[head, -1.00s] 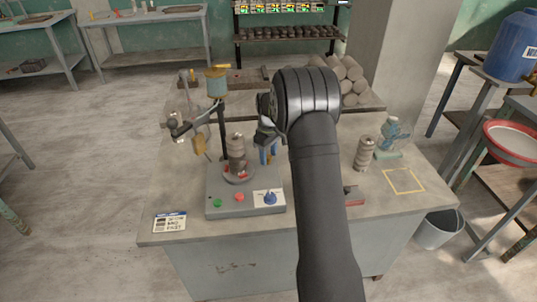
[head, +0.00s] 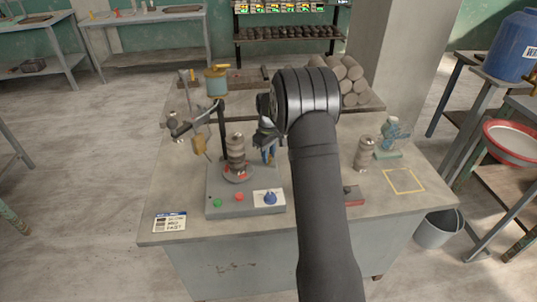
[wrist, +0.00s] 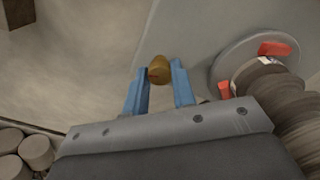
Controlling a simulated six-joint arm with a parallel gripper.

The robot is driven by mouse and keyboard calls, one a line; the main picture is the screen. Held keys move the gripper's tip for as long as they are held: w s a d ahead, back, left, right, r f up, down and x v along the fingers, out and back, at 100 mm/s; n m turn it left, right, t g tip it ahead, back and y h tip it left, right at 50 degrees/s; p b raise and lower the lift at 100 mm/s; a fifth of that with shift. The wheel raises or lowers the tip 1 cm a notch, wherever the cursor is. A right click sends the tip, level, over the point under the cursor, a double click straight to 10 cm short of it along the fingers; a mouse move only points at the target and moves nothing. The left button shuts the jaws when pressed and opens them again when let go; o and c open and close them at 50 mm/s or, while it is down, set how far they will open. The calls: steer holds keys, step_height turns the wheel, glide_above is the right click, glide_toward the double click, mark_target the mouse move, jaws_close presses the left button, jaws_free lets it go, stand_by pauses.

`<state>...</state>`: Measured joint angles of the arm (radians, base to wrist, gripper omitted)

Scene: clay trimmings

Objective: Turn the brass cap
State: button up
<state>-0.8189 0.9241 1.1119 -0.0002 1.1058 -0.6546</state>
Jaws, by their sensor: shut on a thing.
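The brass cap (wrist: 159,70) is a small round golden piece between the two blue fingertips in the wrist view. My gripper (wrist: 160,78) is shut on it, a finger on each side. In the head view my gripper (head: 268,157) points down behind the right part of the grey wheel machine (head: 223,204), just right of the stacked clay piece (head: 236,150). The cap cannot be made out there. The grey wheel disc (wrist: 222,80) with red clamps (wrist: 275,49) lies right of the fingers in the wrist view.
Clay rolls (head: 352,75) lie at the back right. A second clay stack (head: 363,154) stands right of my arm. A yellow square outline (head: 404,181) is empty.

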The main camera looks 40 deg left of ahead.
steer(key=m, duration=1.2)
steer(key=shift+m, duration=0.3)
steer(key=shift+r, duration=0.1)
stand_by(0.3)
steer(key=o, duration=1)
step_height(320, 180, up, 17)
steer(key=shift+r, duration=0.15)
